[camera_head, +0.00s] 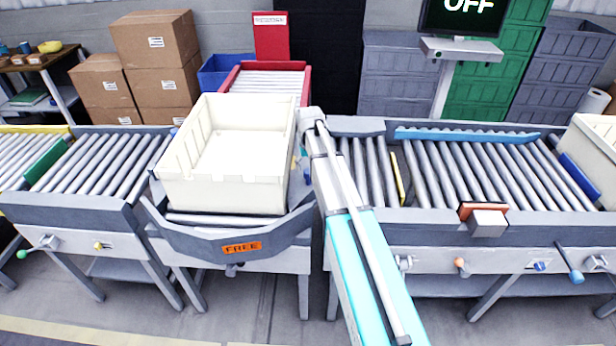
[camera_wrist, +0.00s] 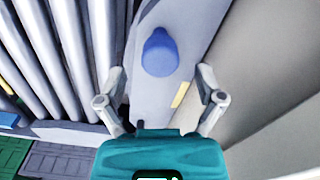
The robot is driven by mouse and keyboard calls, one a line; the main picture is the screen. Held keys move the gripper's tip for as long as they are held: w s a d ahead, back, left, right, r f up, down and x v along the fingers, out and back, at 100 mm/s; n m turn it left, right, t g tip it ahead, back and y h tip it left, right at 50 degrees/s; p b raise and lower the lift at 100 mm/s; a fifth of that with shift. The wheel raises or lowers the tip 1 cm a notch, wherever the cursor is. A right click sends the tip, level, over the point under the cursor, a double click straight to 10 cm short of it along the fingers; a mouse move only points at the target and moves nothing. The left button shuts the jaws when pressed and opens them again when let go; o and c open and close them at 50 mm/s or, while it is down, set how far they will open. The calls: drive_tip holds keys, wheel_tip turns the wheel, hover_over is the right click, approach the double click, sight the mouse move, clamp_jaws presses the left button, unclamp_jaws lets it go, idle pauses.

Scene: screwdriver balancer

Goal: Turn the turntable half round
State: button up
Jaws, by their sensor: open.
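The turntable (camera_head: 190,236) stands in the middle of the head view, with a grey front rim and an orange label reading FREE (camera_head: 242,248). A large empty cream tote (camera_head: 225,194) sits on it. My arm reaches up past the turntable's right side, and my gripper is mostly hidden behind it there. In the wrist view my gripper (camera_wrist: 160,78) is open, with its two fingers apart. A rounded blue knob (camera_wrist: 160,52) on a grey surface appears between and just beyond the fingers. I cannot tell whether they touch it.
Roller conveyors lie left (camera_head: 100,165) and right (camera_head: 465,165) of the turntable, and a red-framed one (camera_head: 268,80) behind. An orange-faced block (camera_head: 485,217) sits on the right conveyor's front edge. Another cream tote (camera_head: 597,150) stands far right. A screen (camera_head: 466,15) reads OFF.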

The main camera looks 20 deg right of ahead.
drive_tip(key=shift+f+b, duration=0.95)
drive_tip(key=shift+f, duration=0.3)
drive_tip(key=shift+c, duration=0.3)
clamp_jaws()
